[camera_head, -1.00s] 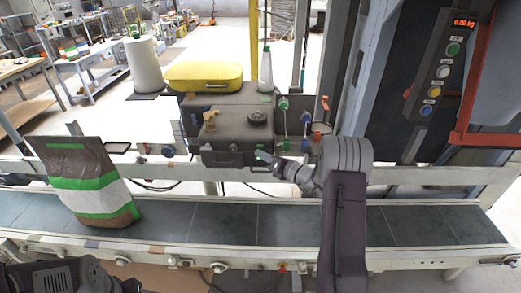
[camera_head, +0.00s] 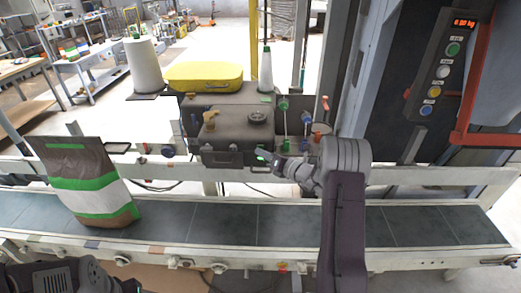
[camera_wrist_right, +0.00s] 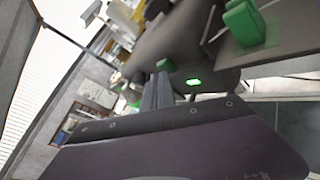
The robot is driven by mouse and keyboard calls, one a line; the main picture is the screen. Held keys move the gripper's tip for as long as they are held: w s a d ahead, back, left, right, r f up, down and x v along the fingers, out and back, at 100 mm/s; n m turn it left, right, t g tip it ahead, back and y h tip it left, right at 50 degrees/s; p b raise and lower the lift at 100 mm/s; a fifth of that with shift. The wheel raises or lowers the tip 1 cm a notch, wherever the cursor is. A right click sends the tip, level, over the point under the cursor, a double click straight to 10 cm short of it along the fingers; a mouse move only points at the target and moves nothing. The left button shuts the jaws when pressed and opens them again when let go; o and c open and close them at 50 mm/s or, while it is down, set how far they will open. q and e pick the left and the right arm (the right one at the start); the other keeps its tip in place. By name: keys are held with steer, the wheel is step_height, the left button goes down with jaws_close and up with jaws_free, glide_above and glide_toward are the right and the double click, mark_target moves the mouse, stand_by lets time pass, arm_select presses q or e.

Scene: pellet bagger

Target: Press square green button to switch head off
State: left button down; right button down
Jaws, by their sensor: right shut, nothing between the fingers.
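The lit green button (camera_wrist_right: 193,82) shows in the right wrist view on a dark grey rounded surface, just to the right of my fingers. In the head view, the dark grey head (camera_head: 235,140) with a black knob stands behind the conveyor. My right gripper (camera_head: 261,155) is shut and empty, its tip at the lower front of this head. A small green spot shows at the tip; I cannot tell there whether the fingers touch the button. The shut fingers also show in the wrist view (camera_wrist_right: 161,88). My left arm is at the lower left; its gripper is barely visible at the frame edge.
A brown, green and white bag (camera_head: 88,182) stands on the conveyor belt (camera_head: 225,222) at left. Green-topped fittings (camera_head: 284,104) stand right of the head. A control panel (camera_head: 441,75) is at upper right.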

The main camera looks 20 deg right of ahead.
steer(key=shift+w, duration=0.15)
steer(key=shift+s+a, duration=0.35)
steer(key=shift+s, duration=0.55)
steer(key=s+a+b, duration=0.1)
steer(key=s+a, duration=0.1)
steer(key=s, duration=0.3)
steer(key=shift+s+a+b, duration=0.2)
steer(key=shift+a+b, duration=0.15)
